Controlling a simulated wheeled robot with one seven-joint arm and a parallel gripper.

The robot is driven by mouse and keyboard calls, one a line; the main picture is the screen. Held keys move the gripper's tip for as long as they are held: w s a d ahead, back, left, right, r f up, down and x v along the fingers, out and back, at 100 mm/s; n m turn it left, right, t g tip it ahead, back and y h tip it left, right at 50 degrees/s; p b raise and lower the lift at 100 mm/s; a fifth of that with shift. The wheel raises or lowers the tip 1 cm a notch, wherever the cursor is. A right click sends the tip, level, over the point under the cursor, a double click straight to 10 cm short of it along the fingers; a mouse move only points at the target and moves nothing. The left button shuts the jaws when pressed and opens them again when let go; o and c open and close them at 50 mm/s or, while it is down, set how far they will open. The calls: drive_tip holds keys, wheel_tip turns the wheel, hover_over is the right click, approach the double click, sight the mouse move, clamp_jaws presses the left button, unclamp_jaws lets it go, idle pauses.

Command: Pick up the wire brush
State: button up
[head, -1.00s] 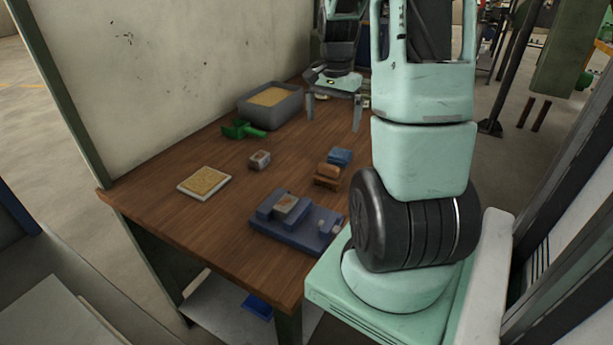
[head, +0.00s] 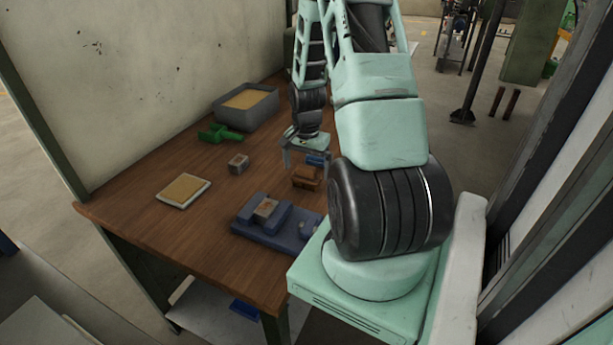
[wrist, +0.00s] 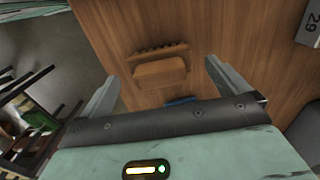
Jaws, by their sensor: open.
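The wire brush, a brown block with a darker bristle strip along one side, lies on the wooden table (head: 150,226). I see the brush in the head view (head: 306,180), partly close behind my arm. It also shows in the wrist view (wrist: 160,73), where it appears between the two fingers. My gripper (head: 306,166) is open and empty, above the table near the brush. In the wrist view my gripper's (wrist: 161,76) fingers are spread wide on either side of the brush. Whether they are level with it cannot be told.
A blue folded thing (head: 315,159) lies close to the brush. A blue fixture (head: 272,236) holding a metal block is nearer. A small grey block (head: 238,164), a framed tan pad (head: 184,190), a green tool (head: 220,134) and a grey bin (head: 262,112) stand left, beside the wall.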

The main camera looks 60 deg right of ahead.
sight(307, 167)
drive_tip(key=shift+f, duration=1.4)
drive_tip(key=c, duration=1)
drive_tip(key=shift+c, duration=0.2)
drive_tip(key=shift+r, duration=0.1)
wheel_tip(307, 167, up, 10)
drive_tip(key=shift+f+b, duration=0.1)
drive_tip(key=shift+b, duration=0.55)
